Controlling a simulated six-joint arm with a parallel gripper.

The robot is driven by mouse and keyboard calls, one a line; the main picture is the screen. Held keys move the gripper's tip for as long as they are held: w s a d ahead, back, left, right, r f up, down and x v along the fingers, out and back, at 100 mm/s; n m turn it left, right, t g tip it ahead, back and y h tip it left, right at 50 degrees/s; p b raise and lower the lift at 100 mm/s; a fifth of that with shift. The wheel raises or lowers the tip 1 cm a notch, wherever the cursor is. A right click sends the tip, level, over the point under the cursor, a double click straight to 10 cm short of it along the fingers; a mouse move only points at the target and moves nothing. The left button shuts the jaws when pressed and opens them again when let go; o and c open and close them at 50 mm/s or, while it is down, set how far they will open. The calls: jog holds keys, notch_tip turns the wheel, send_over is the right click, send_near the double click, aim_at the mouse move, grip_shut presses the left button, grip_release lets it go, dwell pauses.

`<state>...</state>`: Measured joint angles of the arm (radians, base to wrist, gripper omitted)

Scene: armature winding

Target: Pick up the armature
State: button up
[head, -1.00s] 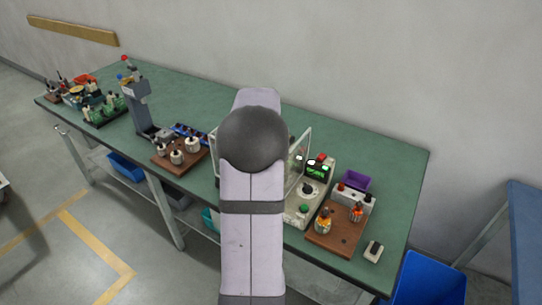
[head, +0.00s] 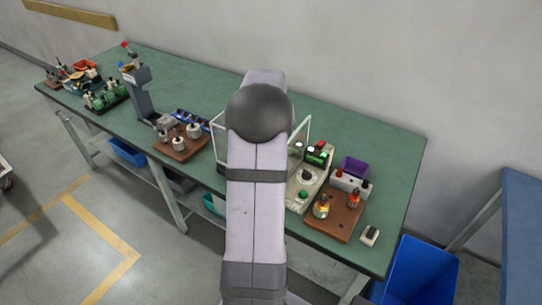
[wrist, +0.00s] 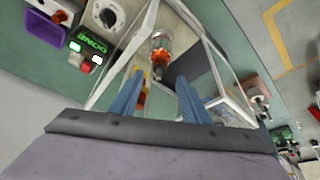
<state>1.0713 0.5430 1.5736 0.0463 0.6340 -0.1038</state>
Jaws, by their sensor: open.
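An armature (wrist: 161,48) with an orange-copper winding and metal ends shows in the wrist view, inside a clear-walled guard frame (wrist: 215,60). My gripper (wrist: 157,84) has its two blue fingers apart, pointing toward the armature. The armature shows just past the fingertips, between their lines, and nothing is visibly held. An orange part (wrist: 142,101) shows behind the left finger. In the head view my arm hides the gripper and this armature. Two more copper-wound armatures, a left one (head: 321,207) and a right one (head: 353,198), stand on a brown board (head: 335,222).
The guard's white frame (head: 303,128) stands close around the fingers. A tester with a green display (head: 317,156) and a purple bin (head: 353,167) stand to its right. A brown board with pale parts (head: 180,153) lies left. The green table's (head: 380,145) back right is clear.

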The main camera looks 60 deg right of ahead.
jog(key=shift+p+x, duration=1)
jog(key=shift+x, duration=1.3)
jog(key=shift+s+r, duration=0.1)
grip_shut()
